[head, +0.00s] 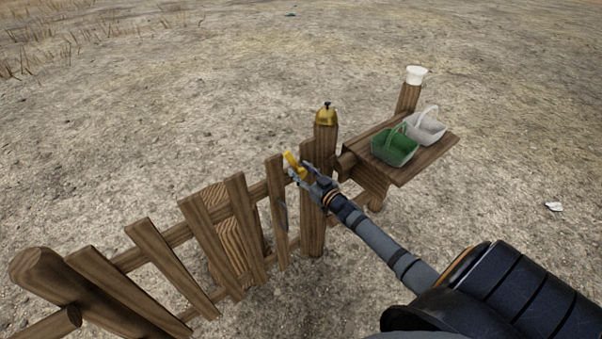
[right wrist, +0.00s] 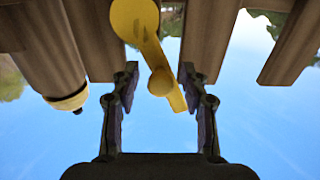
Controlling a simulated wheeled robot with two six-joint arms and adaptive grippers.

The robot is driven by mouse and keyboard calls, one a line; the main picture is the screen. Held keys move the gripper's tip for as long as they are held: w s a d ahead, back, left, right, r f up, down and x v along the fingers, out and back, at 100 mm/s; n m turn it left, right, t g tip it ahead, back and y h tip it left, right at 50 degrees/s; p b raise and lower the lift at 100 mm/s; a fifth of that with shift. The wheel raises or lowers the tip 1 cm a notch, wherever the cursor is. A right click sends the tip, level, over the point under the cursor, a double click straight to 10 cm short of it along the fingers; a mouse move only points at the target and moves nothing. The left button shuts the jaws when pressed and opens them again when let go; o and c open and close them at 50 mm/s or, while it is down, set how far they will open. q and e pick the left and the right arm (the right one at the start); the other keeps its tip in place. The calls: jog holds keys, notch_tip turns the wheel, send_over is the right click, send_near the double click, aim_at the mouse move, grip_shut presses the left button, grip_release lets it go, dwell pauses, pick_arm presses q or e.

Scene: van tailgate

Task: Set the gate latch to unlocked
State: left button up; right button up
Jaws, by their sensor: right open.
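The yellow gate latch (head: 292,160) is at the top of the wooden gate (head: 240,225), near the post with the bell. In the right wrist view the latch (right wrist: 135,20) has a round hub and a lever with a knob, slanting between my fingers. My right gripper (head: 298,173) is at the latch in the head view. In the right wrist view its two fingers (right wrist: 157,88) are open on either side of the lever, with gaps showing on both sides. My left gripper is not in view.
A brass bell (head: 326,116) sits on the gate post (head: 314,225). To its right, a wooden shelf (head: 425,160) holds a green basket (head: 394,149) and a white basket (head: 428,128). A white cup-like object (head: 416,75) tops another post. Open dry ground surrounds the gate.

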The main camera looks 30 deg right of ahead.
jog(key=shift+w, duration=0.15)
jog(key=shift+c, duration=0.3)
grip_shut()
jog(key=shift+d+r+m+p, duration=0.2)
jog(key=shift+m+p, duration=0.2)
jog(key=shift+p, duration=0.05)
jog(key=shift+d+f, duration=0.1)
grip_release()
jog(key=shift+o, duration=0.3)
jog(key=shift+a, duration=0.25)
jog(key=shift+d, duration=0.1)
